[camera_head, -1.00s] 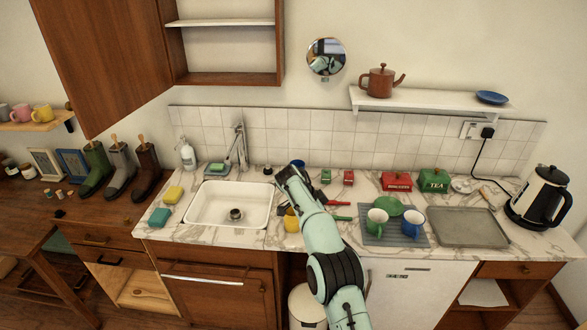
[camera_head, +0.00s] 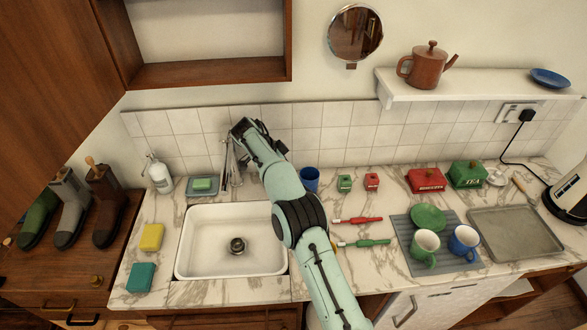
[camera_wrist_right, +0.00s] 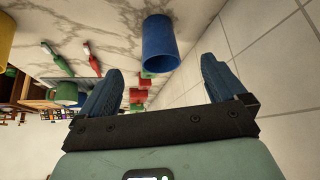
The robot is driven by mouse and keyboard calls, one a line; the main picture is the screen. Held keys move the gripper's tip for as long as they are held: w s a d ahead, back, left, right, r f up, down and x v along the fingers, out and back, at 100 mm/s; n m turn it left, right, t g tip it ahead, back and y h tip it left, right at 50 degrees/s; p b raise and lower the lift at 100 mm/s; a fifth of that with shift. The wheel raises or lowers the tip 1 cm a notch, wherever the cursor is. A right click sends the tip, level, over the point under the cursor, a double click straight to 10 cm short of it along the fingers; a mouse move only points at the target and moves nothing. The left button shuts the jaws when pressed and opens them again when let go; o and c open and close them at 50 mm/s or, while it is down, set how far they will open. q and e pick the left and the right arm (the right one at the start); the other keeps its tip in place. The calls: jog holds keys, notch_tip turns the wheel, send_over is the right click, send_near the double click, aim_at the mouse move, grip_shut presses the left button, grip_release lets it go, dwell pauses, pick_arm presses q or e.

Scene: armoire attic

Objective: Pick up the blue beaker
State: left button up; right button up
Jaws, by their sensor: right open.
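The blue beaker (camera_head: 309,179) stands upright on the marble counter near the tiled wall, right of the sink. It also shows in the right wrist view (camera_wrist_right: 160,40), beyond the fingertips and roughly centred between them, not touching them. My right gripper (camera_head: 240,126) is raised by the wall above the tap, left of the beaker in the head view. Its two blue-grey fingers (camera_wrist_right: 161,66) are apart with nothing between them. My left gripper is not in view.
The tap (camera_head: 230,165) is close to my right gripper. A green box (camera_head: 345,183) and a red box (camera_head: 372,180) stand right of the beaker. Two brushes lie in front of them. A green mug (camera_head: 424,245) and a blue mug (camera_head: 464,243) stand on a grey mat.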

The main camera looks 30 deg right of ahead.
aim_at(307, 182)
jog(key=x, duration=0.7)
jog(key=shift+d, duration=0.1)
jog(key=shift+d+f, duration=0.25)
jog(key=shift+f, duration=0.15)
jog(key=shift+x, duration=2.6)
jog(key=shift+s+d+r, duration=0.15)
jog(key=shift+s, duration=0.05)
jog(key=c, duration=1.1)
